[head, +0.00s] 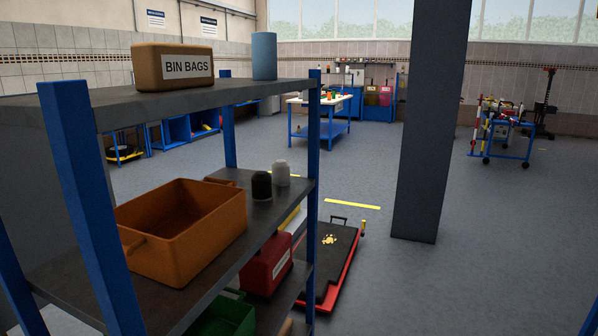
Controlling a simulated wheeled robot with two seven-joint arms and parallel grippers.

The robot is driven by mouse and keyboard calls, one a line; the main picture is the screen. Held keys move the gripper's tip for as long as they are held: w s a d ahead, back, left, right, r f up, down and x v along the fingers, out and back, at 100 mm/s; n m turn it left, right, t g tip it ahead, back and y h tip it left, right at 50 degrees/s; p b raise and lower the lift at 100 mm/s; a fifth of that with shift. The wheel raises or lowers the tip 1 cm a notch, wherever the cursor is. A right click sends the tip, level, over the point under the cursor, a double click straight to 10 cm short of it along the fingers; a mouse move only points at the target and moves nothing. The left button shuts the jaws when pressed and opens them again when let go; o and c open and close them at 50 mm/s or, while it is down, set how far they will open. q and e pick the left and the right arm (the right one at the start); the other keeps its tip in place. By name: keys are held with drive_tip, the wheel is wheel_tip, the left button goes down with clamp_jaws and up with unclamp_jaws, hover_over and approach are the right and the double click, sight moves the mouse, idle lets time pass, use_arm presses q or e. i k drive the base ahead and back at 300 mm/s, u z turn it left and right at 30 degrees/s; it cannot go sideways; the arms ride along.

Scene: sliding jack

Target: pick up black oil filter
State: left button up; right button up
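A black oil filter (262,186) stands upright on the middle shelf (262,213) of the blue-posted rack. It is a small dark cylinder near the shelf's right end, just beside a white cylinder (281,173). An orange bin (190,262) stands on the same shelf, nearer to me. Neither of my grippers shows in the head view.
The top shelf (110,110) holds a bin bags box (172,68) and a blue-grey cylinder (264,56). Blue posts (313,160) bound the rack. A dark pillar (428,120) stands to the right. Open floor (480,240) lies beyond it.

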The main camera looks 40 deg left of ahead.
sight(260, 181)
drive_tip(key=i, duration=1.85)
drive_tip(key=u, duration=2.55)
